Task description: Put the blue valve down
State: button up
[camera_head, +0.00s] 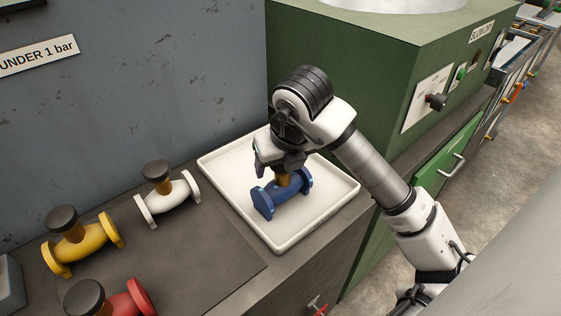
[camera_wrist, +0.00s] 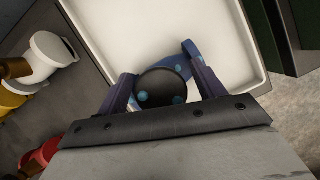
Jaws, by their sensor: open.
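The blue valve (camera_head: 284,194) rests in the white tray (camera_head: 323,216), with its flanged body lying along the tray floor and its brass neck upright. My gripper (camera_head: 280,165) is directly above it, around the top of the valve. In the wrist view, the valve's dark round cap (camera_wrist: 162,88) sits between my two open fingers (camera_wrist: 160,92), and part of a blue flange (camera_wrist: 193,52) shows beyond it. The fingers stand on either side of the cap; whether either one touches it I cannot tell. My gripper hides the cap in the head view.
A white valve (camera_head: 168,194), a yellow valve (camera_head: 82,240) and a red valve (camera_head: 112,299) stand on the dark bench to the left of the tray. A grey panel rises behind, and a green machine (camera_head: 370,80) stands close behind and right of the tray. Tray floor around the blue valve is clear.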

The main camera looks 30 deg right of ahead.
jog(key=b+v, duration=0.1)
jog(key=v, duration=1)
jog(key=shift+r+b, duration=0.35)
jog(key=shift+s, duration=0.1)
